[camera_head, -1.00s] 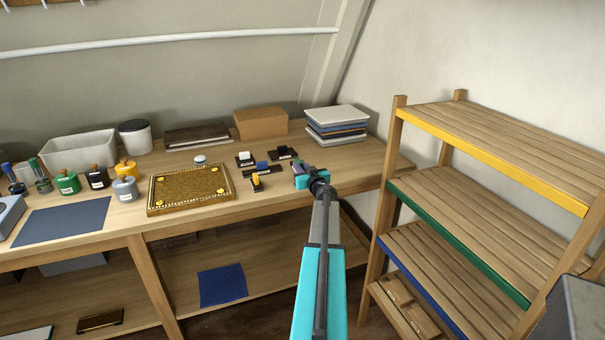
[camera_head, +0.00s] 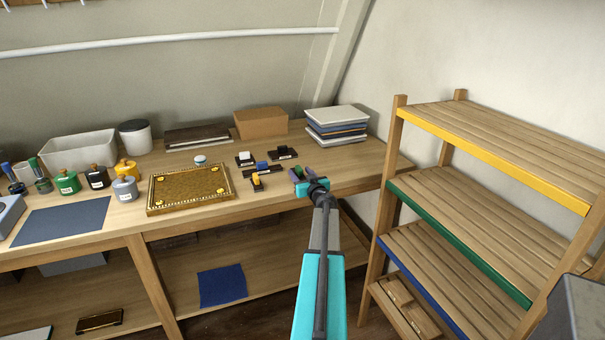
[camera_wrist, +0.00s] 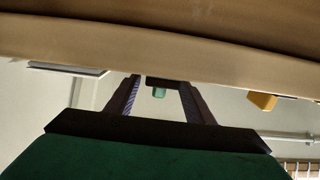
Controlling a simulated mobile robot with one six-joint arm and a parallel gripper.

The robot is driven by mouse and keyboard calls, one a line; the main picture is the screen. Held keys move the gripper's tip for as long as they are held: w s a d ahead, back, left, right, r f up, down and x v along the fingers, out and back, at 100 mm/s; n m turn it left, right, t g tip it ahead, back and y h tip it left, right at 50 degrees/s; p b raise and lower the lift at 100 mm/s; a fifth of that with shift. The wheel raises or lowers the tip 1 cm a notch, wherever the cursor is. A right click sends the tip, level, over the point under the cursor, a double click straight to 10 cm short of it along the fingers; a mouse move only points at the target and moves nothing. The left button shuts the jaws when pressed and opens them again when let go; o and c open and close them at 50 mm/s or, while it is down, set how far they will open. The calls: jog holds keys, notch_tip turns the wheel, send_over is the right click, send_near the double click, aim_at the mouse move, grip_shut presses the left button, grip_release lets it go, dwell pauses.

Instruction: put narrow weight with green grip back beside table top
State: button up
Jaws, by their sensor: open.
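In the wrist view, a small dark weight with a green grip (camera_wrist: 158,92) shows between and beyond the two fingers of my gripper (camera_wrist: 159,82). The fingers are apart; I cannot tell whether they touch it. In the head view my gripper (camera_head: 299,178) is low over the right part of the bench, and the green-grip weight is mostly hidden by it. The ornate gilt table top (camera_head: 188,187) lies flat on the bench to the left, apart from my gripper.
Between them stand weights with yellow (camera_head: 257,182), blue (camera_head: 262,167), white (camera_head: 245,158) and black (camera_head: 283,152) grips. A stack of panels (camera_head: 337,125) is behind my gripper. A slatted wooden shelf (camera_head: 480,200) stands at the right. The bench front right of the table top is clear.

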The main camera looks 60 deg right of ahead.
jog(key=v, duration=1.2)
dwell(0.5)
jog(key=shift+f, duration=0.1)
dwell(0.4)
jog(key=shift+w, duration=0.1)
